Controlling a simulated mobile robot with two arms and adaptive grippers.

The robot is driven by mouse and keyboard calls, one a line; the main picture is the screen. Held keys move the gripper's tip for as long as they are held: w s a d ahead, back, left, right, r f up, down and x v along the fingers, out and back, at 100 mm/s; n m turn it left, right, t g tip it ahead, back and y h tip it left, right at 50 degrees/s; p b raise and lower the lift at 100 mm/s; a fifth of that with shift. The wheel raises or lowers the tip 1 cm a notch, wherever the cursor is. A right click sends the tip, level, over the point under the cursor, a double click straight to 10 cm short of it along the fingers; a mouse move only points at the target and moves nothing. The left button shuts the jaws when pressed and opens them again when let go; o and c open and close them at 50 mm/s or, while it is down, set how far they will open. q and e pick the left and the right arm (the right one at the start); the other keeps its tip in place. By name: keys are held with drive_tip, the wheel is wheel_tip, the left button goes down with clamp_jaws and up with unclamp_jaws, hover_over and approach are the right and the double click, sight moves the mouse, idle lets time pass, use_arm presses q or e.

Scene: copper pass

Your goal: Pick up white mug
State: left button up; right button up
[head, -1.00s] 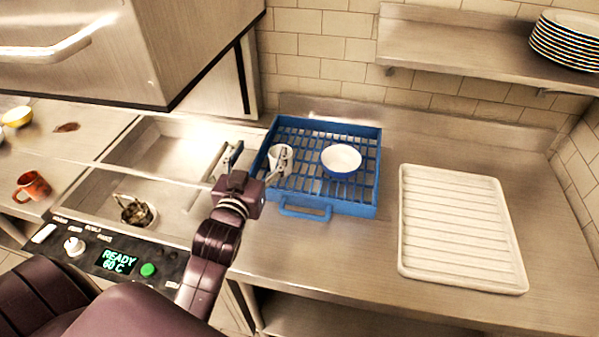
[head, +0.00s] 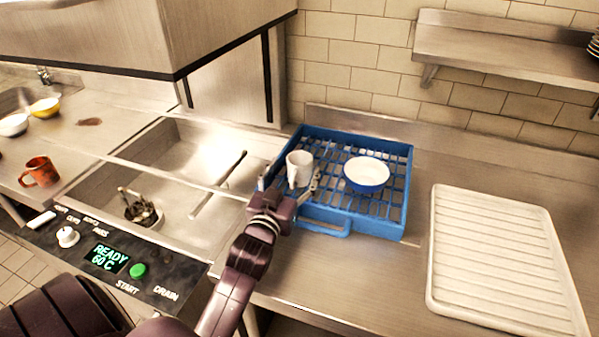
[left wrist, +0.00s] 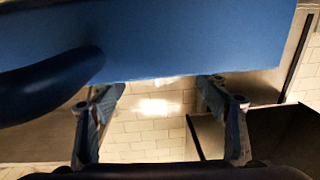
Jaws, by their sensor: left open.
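The white mug (head: 299,165) stands upright in the left part of the blue rack (head: 408,185), with its handle toward me. My left gripper (head: 289,182) is open at the rack's near left side, just in front of the mug. One finger shows to the mug's left and one to its right; I cannot tell whether either touches it. In the left wrist view the open left gripper (left wrist: 160,92) is empty, the blue rack (left wrist: 190,40) fills the top, and the mug does not show. My right gripper is not in view.
A white bowl with a blue outside (head: 366,174) sits in the rack right of the mug. A ribbed white tray (head: 505,260) lies on the counter at right. The sink basin (head: 190,150) is left of the rack, and an orange mug (head: 40,171) stands farther left.

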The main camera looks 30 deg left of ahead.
sight(296, 167)
use_arm(q)
drive_tip(key=x, duration=0.3)
drive_tip(key=shift+w+r+p, duration=0.2)
drive_tip(key=shift+w+p, duration=0.05)
drive_tip(key=shift+p, duration=0.15)
drive_tip(key=shift+w+a+f, duration=0.15)
drive_tip(key=shift+w, duration=0.35)
drive_tip(key=shift+s, duration=0.1)
drive_tip(key=shift+c, duration=0.6)
drive_tip(key=c, duration=1.3)
